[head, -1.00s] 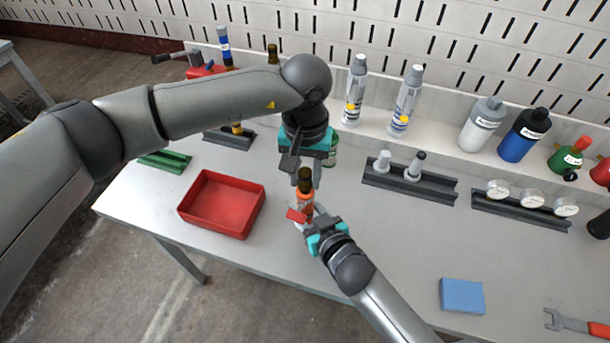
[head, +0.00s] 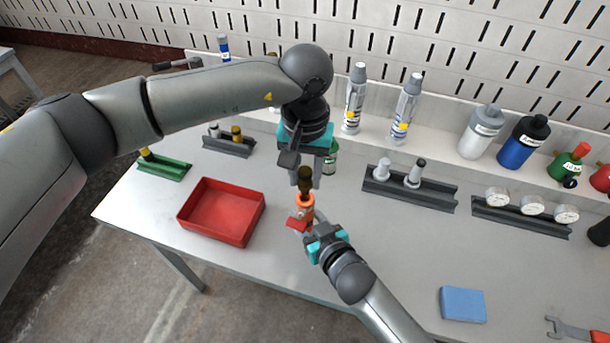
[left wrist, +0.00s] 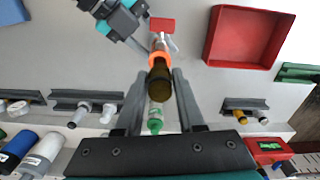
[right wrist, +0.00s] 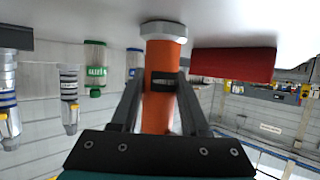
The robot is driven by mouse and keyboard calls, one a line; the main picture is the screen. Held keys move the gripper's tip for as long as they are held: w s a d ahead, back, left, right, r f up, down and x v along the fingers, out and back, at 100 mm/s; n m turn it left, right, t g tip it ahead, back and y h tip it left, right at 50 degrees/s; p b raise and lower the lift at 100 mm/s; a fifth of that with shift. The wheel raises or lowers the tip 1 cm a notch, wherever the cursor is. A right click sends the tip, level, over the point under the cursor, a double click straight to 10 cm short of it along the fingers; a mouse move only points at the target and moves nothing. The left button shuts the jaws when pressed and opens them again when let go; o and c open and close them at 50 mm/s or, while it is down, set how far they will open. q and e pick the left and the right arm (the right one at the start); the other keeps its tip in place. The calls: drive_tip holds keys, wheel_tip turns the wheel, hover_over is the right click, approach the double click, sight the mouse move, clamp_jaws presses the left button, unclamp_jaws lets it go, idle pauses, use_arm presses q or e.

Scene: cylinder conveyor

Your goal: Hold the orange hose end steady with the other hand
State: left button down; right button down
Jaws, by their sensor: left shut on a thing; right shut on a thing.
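The orange hose end (head: 306,208) stands roughly upright above the table in my right gripper (head: 303,222). The right wrist view shows it as an orange cylinder (right wrist: 160,90) with a black label and a pale collar, between the closed fingers. My left gripper (head: 305,178) comes from above, shut on a dark olive-brown cylinder (head: 305,182). In the left wrist view this cylinder (left wrist: 159,80) lines up with the orange rim (left wrist: 158,58) and appears to meet it. Whether it is inside the rim is hidden.
A red tray (head: 190,222) stands to the left and a blue block (head: 462,304) at front right. Racks with fittings (head: 410,188) and gauges (head: 520,208) stand at the back, below a shelf of tubes and bottles.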

sight(305, 170)
use_arm(q)
drive_tip(key=shift+r, duration=3.65)
use_arm(e)
drive_tip(key=shift+f, duration=0.1)
drive_tip(key=shift+c, duration=1.6)
unclamp_jaws()
